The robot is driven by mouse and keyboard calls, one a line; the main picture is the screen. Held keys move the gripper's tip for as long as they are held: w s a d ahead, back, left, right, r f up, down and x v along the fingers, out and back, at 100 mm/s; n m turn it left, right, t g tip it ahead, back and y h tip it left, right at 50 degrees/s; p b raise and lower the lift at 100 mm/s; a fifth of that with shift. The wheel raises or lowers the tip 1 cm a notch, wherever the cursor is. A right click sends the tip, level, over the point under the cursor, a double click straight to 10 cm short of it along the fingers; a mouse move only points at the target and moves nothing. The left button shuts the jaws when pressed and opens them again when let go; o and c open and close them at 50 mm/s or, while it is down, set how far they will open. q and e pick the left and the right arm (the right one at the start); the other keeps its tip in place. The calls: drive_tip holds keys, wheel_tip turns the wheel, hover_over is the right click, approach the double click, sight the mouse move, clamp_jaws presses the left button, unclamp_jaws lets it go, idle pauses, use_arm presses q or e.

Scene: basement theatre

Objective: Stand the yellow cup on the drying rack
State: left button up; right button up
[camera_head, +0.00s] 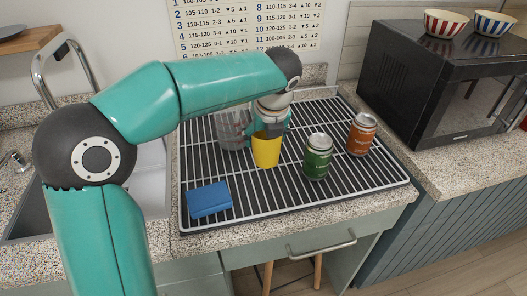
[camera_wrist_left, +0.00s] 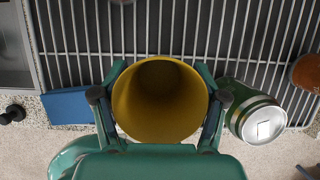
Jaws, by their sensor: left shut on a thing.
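The yellow cup (camera_head: 266,151) is upright at the middle of the drying rack (camera_head: 240,172) in the head view. My left gripper (camera_head: 270,128) comes down on it from above and is shut on it. In the left wrist view the cup (camera_wrist_left: 160,100) shows its open mouth, with a finger of my left gripper (camera_wrist_left: 160,98) on each side. The wires of the rack show behind it in the wrist view (camera_wrist_left: 230,45). I cannot tell whether the cup's base touches the wires. My right gripper is not in view.
A green can (camera_head: 318,157) stands close right of the cup, an orange can (camera_head: 361,134) farther right. A clear glass (camera_head: 233,130) is left of the cup, partly hidden. A blue sponge (camera_head: 209,200) lies at the front left. A black microwave (camera_head: 440,80) stands right of the rack.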

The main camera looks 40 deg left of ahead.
sight(265, 151)
use_arm(q)
drive_tip(key=shift+f+b, duration=0.35)
drive_tip(key=shift+f, duration=1.75)
drive_tip(key=o, duration=1.5)
drive_tip(key=shift+f, duration=0.15)
drive_tip(key=shift+r, duration=0.3)
drive_tip(key=p+v, duration=0.1)
drive_tip(key=v, duration=1.1)
drive_tip(key=shift+p, duration=0.3)
